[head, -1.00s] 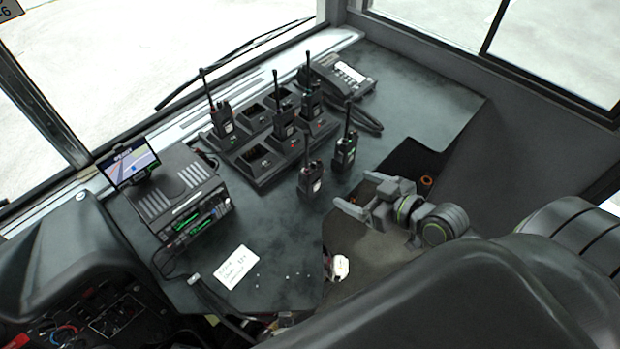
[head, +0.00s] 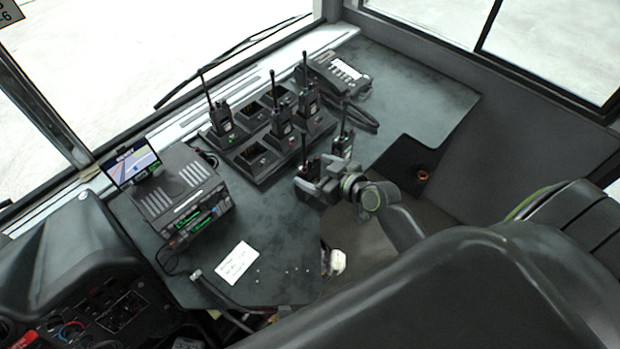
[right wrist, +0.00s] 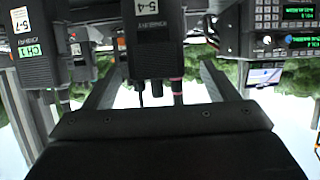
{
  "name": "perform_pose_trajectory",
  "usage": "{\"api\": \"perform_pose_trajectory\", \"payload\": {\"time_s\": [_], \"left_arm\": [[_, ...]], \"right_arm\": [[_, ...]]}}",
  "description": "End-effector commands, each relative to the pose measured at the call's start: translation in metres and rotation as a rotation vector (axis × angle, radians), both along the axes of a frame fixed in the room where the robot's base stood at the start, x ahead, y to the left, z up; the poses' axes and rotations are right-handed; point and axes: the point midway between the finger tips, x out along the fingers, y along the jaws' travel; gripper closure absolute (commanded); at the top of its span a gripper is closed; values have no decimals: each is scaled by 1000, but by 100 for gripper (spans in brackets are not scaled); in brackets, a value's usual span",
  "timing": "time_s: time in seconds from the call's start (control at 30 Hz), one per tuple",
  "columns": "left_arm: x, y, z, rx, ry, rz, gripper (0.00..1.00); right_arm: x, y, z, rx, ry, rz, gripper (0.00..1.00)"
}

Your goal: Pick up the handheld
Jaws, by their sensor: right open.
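A black handheld radio (head: 309,168) stands upright on the dark counter in front of the charger, partly hidden by my right gripper (head: 311,182). In the right wrist view, which is upside down, this radio (right wrist: 153,40) bears the label 5-4 and lies between the two open fingers of my right gripper (right wrist: 158,88). I cannot tell whether the fingers touch it. A second handheld (head: 343,146), standing just to its right, shows in the wrist view (right wrist: 38,45) with labels 5-7 and CH 1. My left gripper is not in view.
A multi-bay charger (head: 262,165) behind holds several upright radios. A desk phone (head: 340,75) stands at the back right. A radio unit (head: 182,195) with a small screen (head: 130,163) stands to the left. A white note (head: 237,262) lies on clear counter in front.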

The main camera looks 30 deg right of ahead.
Motion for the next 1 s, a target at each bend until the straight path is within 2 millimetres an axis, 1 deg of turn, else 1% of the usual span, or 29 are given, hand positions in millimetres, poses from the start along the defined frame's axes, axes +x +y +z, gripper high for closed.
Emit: {"api": "perform_pose_trajectory", "payload": {"time_s": [0.07, 0.2, 0.4, 0.7, 0.73, 0.77, 1.0], "left_arm": [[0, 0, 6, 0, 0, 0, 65], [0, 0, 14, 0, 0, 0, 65], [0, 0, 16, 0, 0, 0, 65], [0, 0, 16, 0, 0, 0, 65], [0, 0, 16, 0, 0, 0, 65], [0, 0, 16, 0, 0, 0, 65], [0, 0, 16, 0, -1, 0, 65]], "right_arm": [[9, 2, 1, 2, -1, 1, 20], [24, 5, -5, 3, 1, 0, 20], [40, 10, -14, 2, 0, 0, 20], [42, 11, -16, 0, -1, 0, 20], [42, 11, -16, 0, -1, 0, 21], [42, 11, -16, 0, -1, 0, 25], [42, 11, -16, 0, 0, 0, 57]]}}
